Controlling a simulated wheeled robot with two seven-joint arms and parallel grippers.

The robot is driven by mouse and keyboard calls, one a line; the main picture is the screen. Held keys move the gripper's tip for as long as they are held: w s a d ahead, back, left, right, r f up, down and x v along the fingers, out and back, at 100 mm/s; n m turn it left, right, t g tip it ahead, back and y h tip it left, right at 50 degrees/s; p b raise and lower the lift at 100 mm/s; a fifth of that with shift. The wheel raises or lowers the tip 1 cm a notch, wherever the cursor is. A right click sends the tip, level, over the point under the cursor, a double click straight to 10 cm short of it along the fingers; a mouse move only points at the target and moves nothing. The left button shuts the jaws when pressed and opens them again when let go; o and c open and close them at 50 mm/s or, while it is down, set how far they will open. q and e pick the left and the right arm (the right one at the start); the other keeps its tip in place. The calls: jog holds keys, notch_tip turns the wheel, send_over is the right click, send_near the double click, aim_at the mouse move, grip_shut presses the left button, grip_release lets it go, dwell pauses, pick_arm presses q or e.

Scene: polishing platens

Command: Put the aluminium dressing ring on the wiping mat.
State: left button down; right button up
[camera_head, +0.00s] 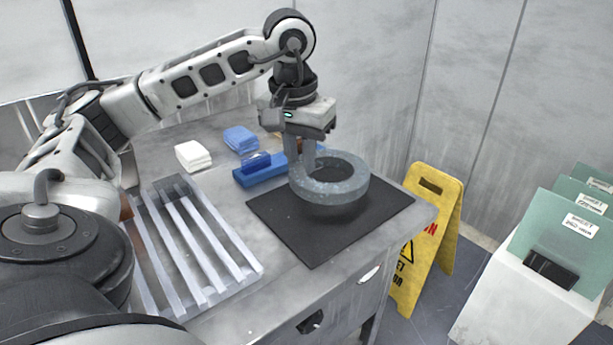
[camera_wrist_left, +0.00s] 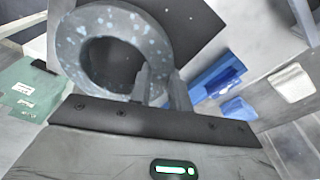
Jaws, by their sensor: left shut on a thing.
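The aluminium dressing ring (camera_head: 345,190) is a thick grey speckled ring. My left gripper (camera_head: 305,165) is shut on the ring's wall at its far left side. The ring hangs roughly level over the black wiping mat (camera_head: 290,232), and it looks a little above it. In the left wrist view the ring (camera_wrist_left: 152,38) fills the upper left, with the fingers (camera_wrist_left: 160,85) on its near wall. The mat (camera_wrist_left: 190,22) shows behind it. My right gripper is not in view.
A slatted metal rack (camera_head: 215,245) stands left of the mat. A blue block (camera_head: 262,172), blue cloths (camera_head: 240,139) and white cloths (camera_head: 193,156) lie behind. A yellow wet-floor sign (camera_head: 432,230) stands beyond the table's right edge, and a white bin with green folders (camera_head: 530,290) further right.

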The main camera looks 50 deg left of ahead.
pick_arm(q)
jog(key=shift+w+a+f, duration=0.2)
jog(key=shift+w+f, duration=0.55)
jog(key=shift+f, duration=0.1)
jog(key=shift+w+a+f, duration=0.1)
jog(key=shift+w+f, duration=0.05)
jog(key=shift+f, duration=0.75)
jog(key=shift+w+f, duration=0.1)
jog(key=shift+f, duration=0.75)
jog(key=shift+f, duration=0.15)
jog(key=c, duration=1.3)
grip_release()
jog(key=r, duration=0.4)
jog(key=s+r+p, duration=0.1)
jog(key=r, duration=0.7)
jog(key=shift+s+d+r, duration=0.1)
jog(key=shift+s+d, duration=0.1)
jog(key=shift+s, duration=0.1)
